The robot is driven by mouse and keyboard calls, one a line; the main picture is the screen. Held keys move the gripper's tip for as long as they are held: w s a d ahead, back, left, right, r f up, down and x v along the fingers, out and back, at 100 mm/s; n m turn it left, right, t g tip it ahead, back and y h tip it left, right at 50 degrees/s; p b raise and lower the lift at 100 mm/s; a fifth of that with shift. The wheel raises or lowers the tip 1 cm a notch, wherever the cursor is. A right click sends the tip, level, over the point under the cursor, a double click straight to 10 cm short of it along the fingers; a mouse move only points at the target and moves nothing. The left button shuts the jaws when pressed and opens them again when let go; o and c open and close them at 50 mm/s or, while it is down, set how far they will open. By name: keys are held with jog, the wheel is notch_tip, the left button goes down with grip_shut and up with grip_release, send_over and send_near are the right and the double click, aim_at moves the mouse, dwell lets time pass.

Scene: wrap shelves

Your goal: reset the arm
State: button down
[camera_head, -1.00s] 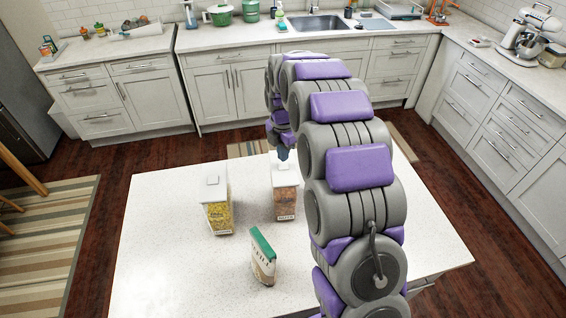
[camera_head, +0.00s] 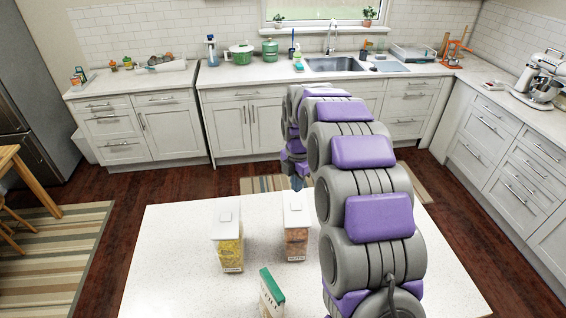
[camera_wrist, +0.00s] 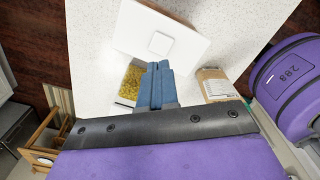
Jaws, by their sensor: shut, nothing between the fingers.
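My arm (camera_head: 378,219) reaches out over the white island counter (camera_head: 180,285) in the head view, and its far end bends down. My gripper (camera_head: 298,183) points down above the counter, close to the container with brownish contents. In the wrist view my gripper (camera_wrist: 157,70) has its blue fingers together and holds nothing. A white-lidded container with yellow contents (camera_head: 228,248) stands on the counter. A second white-lidded container with brownish contents (camera_head: 296,238) stands to its right.
White cabinets with a sink (camera_head: 335,66) line the back wall. A stand mixer (camera_head: 541,80) stands on the right counter. A wooden table (camera_head: 22,165) is at the left. The left part of the island is clear.

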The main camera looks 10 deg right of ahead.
jog(key=s+f+m+b, duration=0.1)
jog(key=s+m+b, duration=0.2)
jog(key=s+m, duration=0.5)
jog(key=s+f+m+g+b, duration=0.1)
jog(key=s+m+b, duration=0.3)
jog(key=s, duration=1.7)
jog(key=s+f+m+b, duration=0.2)
jog(key=s+m+b, duration=0.1)
jog(key=s+m, duration=0.9)
jog(key=shift+s+f+g+b, duration=0.25)
jog(key=shift+s+g+b, duration=0.15)
jog(key=shift+s, duration=0.75)
